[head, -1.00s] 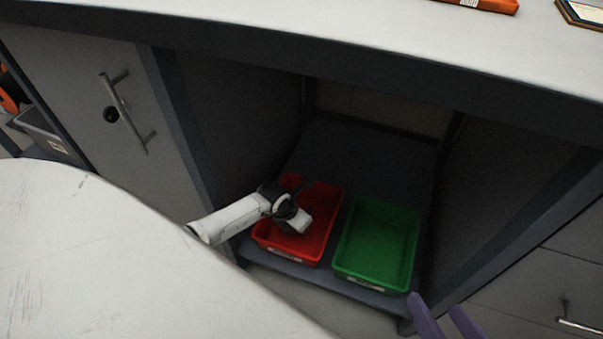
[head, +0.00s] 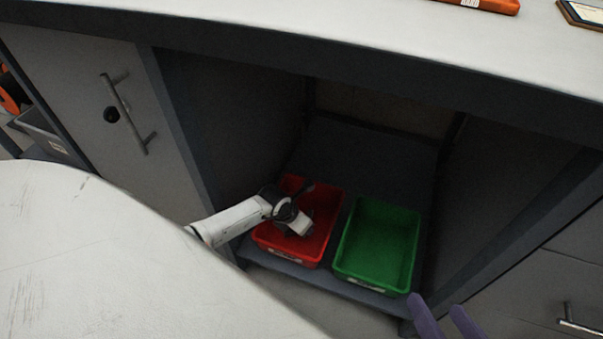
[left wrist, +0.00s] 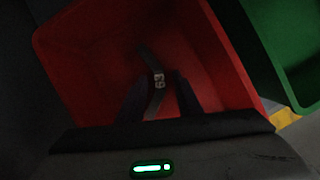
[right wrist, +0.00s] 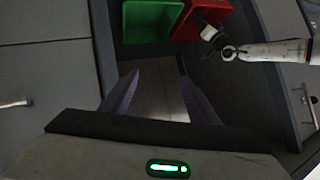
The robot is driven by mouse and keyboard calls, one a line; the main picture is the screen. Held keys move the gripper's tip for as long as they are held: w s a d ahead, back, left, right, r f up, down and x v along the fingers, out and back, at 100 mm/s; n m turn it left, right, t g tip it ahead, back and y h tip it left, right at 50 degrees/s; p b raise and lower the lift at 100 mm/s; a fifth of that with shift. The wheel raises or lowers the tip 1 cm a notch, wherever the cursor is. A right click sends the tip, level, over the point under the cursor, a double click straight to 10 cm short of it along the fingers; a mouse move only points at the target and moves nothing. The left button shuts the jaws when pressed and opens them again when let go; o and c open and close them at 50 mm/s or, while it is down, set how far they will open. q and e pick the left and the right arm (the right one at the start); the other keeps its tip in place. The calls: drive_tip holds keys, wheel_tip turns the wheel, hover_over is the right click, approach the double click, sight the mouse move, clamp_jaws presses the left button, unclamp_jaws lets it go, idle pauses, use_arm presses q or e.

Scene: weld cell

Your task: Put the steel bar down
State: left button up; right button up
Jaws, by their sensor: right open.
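The steel bar (left wrist: 153,104), narrow and grey with a tag marked 63, shows in the dark left wrist view over the red bin (left wrist: 85,50). My left gripper (left wrist: 160,78) reaches into this bin. Its fingers stand on either side of the bar with a dark gap to each, so it looks open. Whether the bar rests on the bin floor is hard to tell. In the head view my left arm comes over the red bin (head: 324,204) and hides the bar. My right gripper (right wrist: 158,68) is open and empty, low at the right in the head view (head: 436,300).
A green bin (head: 378,245) stands right of the red one on the low shelf (head: 372,155) under the workbench (head: 300,35). Cabinet side walls close in on both sides. A drawer front with a handle (head: 578,325) is at the lower right.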

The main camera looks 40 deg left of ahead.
use_arm(q)
drive_tip(key=shift+r, duration=0.5)
drive_tip(key=p+v, duration=0.7)
drive_tip(key=v, duration=0.5)
use_arm(e)
drive_tip(key=s+d+f+g+h, duration=0.1)
drive_tip(key=d+f+g+h, duration=0.1)
drive_tip(key=d+f, duration=0.2)
drive_tip(key=shift+f+h, duration=0.35)
drive_tip(key=shift+h, duration=0.05)
drive_tip(key=shift+s, duration=0.1)
use_arm(q)
drive_tip(key=shift+r, duration=0.1)
